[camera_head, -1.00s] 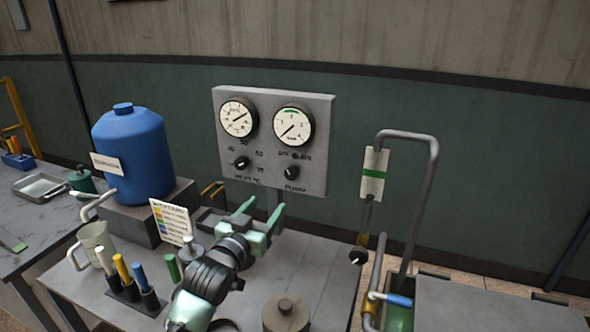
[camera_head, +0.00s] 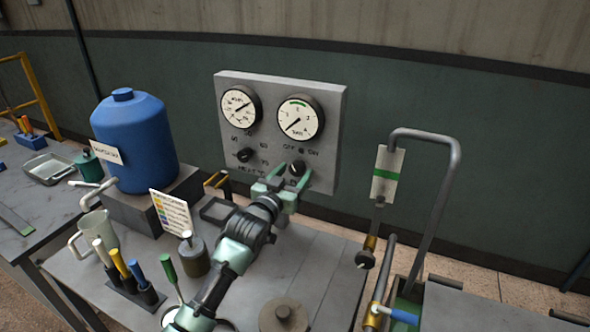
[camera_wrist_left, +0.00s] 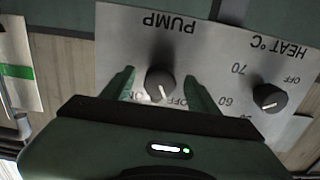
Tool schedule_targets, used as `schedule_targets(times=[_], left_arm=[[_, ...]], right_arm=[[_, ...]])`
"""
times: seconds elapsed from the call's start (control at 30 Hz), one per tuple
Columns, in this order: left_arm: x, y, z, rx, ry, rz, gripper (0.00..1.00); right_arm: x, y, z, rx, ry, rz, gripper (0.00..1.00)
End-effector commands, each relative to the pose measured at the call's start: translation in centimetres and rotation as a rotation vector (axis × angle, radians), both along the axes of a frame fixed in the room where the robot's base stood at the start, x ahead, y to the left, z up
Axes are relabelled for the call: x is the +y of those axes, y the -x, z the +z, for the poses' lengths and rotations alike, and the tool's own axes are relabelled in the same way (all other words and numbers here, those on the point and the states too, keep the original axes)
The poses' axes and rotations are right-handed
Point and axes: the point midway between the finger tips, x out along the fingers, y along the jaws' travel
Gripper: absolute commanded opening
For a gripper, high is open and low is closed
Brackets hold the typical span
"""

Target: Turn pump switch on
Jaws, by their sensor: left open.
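The pump switch (camera_head: 297,168) is a black round knob on the lower right of the grey gauge panel (camera_head: 335,130). In the left wrist view the knob (camera_wrist_left: 160,83) sits below the upside-down word PUMP, with its white pointer mark toward the OFF/ON lettering. My left gripper (camera_head: 284,173) is open, with its green fingers reaching to the panel. In the left wrist view the fingers (camera_wrist_left: 160,88) stand on either side of the knob, with gaps on both sides. My right gripper is not in view.
Two gauges (camera_head: 299,117) sit above. A blue tank (camera_head: 135,140), a label card (camera_head: 172,213) and coloured-handled tools (camera_head: 120,262) stand left of my arm. A bent pipe (camera_head: 441,200) rises at right.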

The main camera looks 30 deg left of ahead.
Motion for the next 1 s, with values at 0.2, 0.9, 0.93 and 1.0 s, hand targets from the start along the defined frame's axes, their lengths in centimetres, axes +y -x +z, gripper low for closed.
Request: schedule_targets(times=[0.2,0.9,0.93,1.0], left_arm=[[0.0,-0.6,0.0,0.001,0.0,0.0,0.59],[0.0,-0.6,0.0,0.003,-0.043,0.0,0.0],[0.0,-0.6,0.0,0.004,-0.055,0.0,0.0],[0.0,-0.6,0.0,0.006,-0.09,-0.001,0.0]], right_arm=[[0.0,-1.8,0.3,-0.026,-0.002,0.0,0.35],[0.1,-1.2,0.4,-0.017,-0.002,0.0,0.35],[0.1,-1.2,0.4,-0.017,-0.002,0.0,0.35],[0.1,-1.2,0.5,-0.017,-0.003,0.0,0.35]])
